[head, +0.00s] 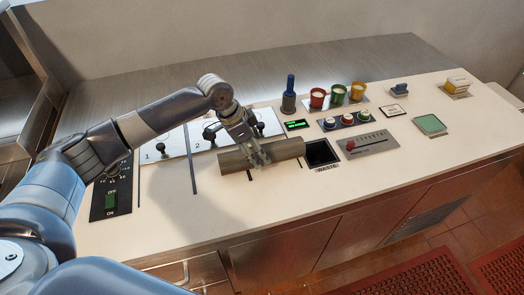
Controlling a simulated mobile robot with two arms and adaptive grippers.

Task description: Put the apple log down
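The apple log (287,149) is a short brown-grey cylinder lying level, roughly left to right, over the front middle of the white counter. My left gripper (258,157) reaches down from above, with its fingers around the middle of the log, shut on it. A shadow falls on the counter below and in front of the log. I cannot tell exactly how far the log is above the counter. The log's right end is close to a dark square opening (320,153). My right gripper is not in view.
Numbered panels with black knobs (161,148) lie behind and left of the log. A blue bottle (290,87), coloured cups (337,95), a button row (348,120) and a red-knobbed slider panel (368,144) stand to the right. The counter's front left (150,215) is clear.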

